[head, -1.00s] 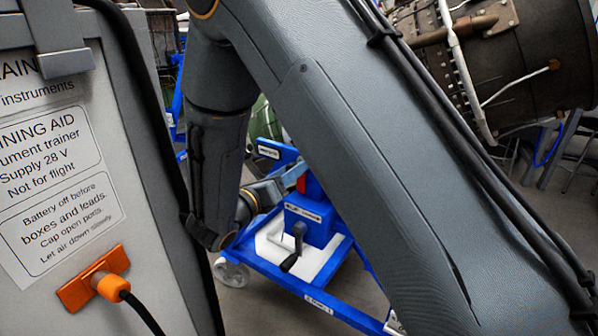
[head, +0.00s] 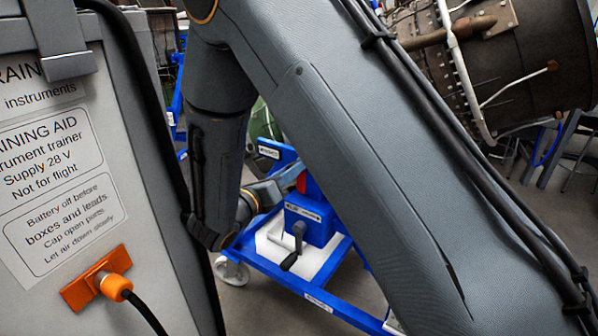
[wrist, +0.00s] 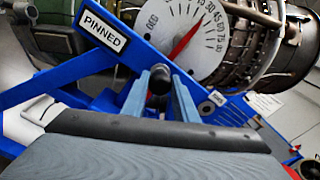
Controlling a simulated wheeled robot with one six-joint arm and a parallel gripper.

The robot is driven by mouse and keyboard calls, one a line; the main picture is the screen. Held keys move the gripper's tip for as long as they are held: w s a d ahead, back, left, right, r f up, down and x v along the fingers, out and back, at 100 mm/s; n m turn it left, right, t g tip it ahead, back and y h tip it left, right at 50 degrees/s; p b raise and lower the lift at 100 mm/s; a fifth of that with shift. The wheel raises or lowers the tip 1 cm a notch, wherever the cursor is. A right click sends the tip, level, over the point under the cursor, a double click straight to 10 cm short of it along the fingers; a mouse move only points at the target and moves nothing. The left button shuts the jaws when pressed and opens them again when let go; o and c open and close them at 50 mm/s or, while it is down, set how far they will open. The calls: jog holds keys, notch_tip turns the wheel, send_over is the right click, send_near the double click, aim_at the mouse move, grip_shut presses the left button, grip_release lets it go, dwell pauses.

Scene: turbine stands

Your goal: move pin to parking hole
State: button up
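In the wrist view, my gripper (wrist: 159,88) has its two light blue fingers on either side of a dark, round-ended pin (wrist: 158,77). The pin fills the gap between the fingertips, and the fingers appear shut on it. The pin's far end is hidden, so I cannot tell whether it sits in a hole. Behind it is a blue bar with a "PINNED" label (wrist: 100,29). In the head view, my arm hides the gripper and pin.
A white dial with a red needle (wrist: 190,38) stands just behind the fingers. The blue wheeled stand (head: 320,298) has a crank (head: 292,256). A grey instrument box (head: 60,160) with an orange plug and cable stands close at left. A large engine (head: 500,70) is at upper right.

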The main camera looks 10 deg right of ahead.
grip_shut()
jog(key=shift+s+a, duration=0.4)
jog(key=shift+s, duration=0.05)
jog(key=p+v, duration=0.2)
jog(key=v, duration=0.5)
jog(key=shift+p, duration=0.3)
dwell(0.7)
